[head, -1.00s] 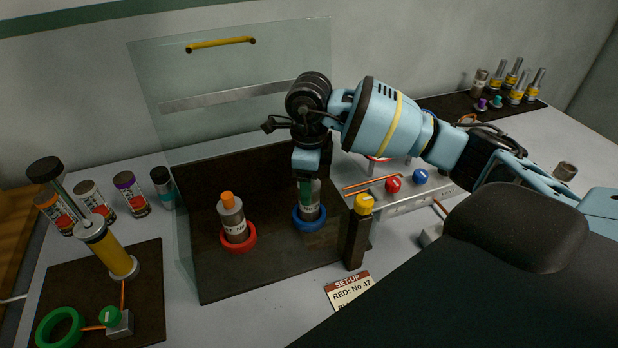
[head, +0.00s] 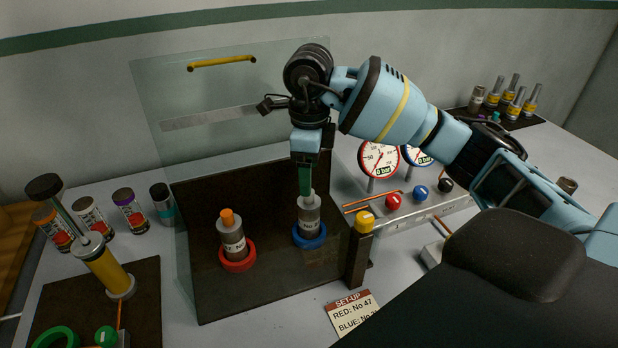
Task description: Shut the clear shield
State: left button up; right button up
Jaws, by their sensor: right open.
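The clear shield (head: 225,90) stands raised behind the dark vise box, tilted up against the wall side. A yellow handle (head: 222,63) runs along its top edge and a grey metal strip (head: 215,118) crosses it. Below it, a grey bottle-like piece with an orange top (head: 232,240) sits in a red ring (head: 238,262). A second grey piece (head: 309,215) sits in a blue ring (head: 309,238). My right gripper (head: 305,190) points down just above this second piece, its green fingers open; whether they touch its top is unclear. My left gripper is not in view.
A dark post with a yellow knob (head: 364,222) stands at the box's front right. Gauges (head: 379,158) and coloured knobs are to the right. A set-up card (head: 353,315) lies in front. A yellow cylinder (head: 103,262) and several canisters stand at left.

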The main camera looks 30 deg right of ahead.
aim_at(245, 110)
jog(key=k+j, duration=0.8)
